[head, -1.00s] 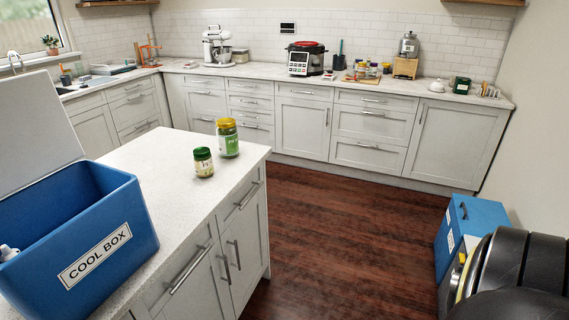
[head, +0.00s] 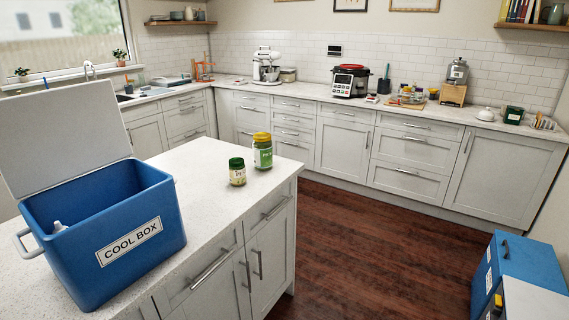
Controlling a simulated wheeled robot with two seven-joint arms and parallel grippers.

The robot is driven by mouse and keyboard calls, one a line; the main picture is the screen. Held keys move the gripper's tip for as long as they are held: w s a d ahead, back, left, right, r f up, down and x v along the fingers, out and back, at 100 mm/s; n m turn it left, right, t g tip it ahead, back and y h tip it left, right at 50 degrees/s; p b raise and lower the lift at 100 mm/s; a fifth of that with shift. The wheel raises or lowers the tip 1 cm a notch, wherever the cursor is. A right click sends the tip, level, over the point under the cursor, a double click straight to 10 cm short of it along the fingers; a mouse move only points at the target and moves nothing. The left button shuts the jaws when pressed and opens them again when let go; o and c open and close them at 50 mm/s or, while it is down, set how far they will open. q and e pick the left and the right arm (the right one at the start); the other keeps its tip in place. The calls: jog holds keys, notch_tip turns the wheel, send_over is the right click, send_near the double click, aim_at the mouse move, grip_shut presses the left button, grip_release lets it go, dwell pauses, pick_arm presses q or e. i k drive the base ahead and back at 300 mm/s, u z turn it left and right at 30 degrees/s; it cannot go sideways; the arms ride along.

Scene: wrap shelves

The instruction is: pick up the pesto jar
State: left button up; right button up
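Two jars stand upright on the white island counter, close together near its far right end. The taller one (head: 262,152) has a yellow lid and a green body with a pale label. It looks like the pesto jar, though the print is too small to read surely. The shorter jar (head: 237,173) has a dark green lid and pale contents. It stands just left of and nearer than the taller jar. Neither of my grippers is in view.
An open blue cool box (head: 112,232) stands on the island's left part, lid raised, with a small white item inside. The island counter (head: 200,150) is bare around the jars. A blue chest (head: 525,262) stands on the floor at right. The wooden floor (head: 370,240) between is clear.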

aim_at(236, 167)
jog(key=z, duration=0.15)
jog(key=i, duration=0.85)
jog(key=u, duration=0.45)
